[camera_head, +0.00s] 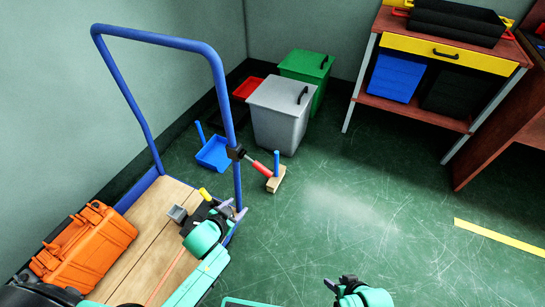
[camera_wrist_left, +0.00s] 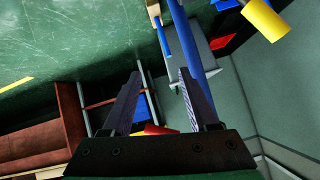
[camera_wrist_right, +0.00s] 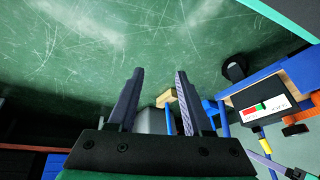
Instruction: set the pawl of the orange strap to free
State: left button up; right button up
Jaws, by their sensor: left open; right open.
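A thin orange strap (camera_head: 169,275) runs over the wooden deck of the blue-framed cart, partly hidden behind my left arm. A grey block (camera_head: 178,213) and a yellow cylindrical grip (camera_head: 205,194) sit at the cart's right side; the grip also shows in the left wrist view (camera_wrist_left: 265,18). In the right wrist view a white plate (camera_wrist_right: 262,110) carries red and green marks, with an orange part (camera_wrist_right: 297,129) beside it. I cannot tell the pawl's setting. My left gripper (camera_head: 237,211) is open and empty beside the grip. My right gripper (camera_head: 337,284) is open, empty, over the floor.
The cart's blue handle frame (camera_head: 225,100) rises near my left gripper, with a red-handled part (camera_head: 262,168) on its post. An orange case (camera_head: 84,245) lies on the deck. A grey bin (camera_head: 280,115) and workbench (camera_head: 440,60) stand behind. The floor at right is clear.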

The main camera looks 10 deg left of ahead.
pick_arm(q)
jog(key=w+d+r+m+h+b, duration=0.35)
jog(key=d+r+m+h, duration=0.35)
jog(key=r, duration=0.3)
jog(key=w+d+r+m+h+b, duration=0.3)
jog(key=d+r+m+h+b, duration=0.15)
jog(key=d+r+m, duration=0.45)
jog(key=m+g+y, duration=0.2)
jog(key=g+y, duration=0.8)
jog(key=y, duration=0.3)
send_near(202, 189)
jog(key=f+b, duration=0.2)
jog(key=f, duration=0.3)
jog(key=f+b, duration=0.3)
jog(key=f, duration=0.3)
jog(key=shift+d+f, duration=0.2)
jog(key=shift+f, duration=0.15)
jog(key=shift+w+f, duration=0.15)
jog(key=shift+f, duration=0.2)
pick_arm(e)
jog(key=w+a+t+y, duration=0.4)
jog(key=a+t, duration=0.2)
jog(key=a, duration=0.4)
jog(key=shift+m+t, duration=0.3)
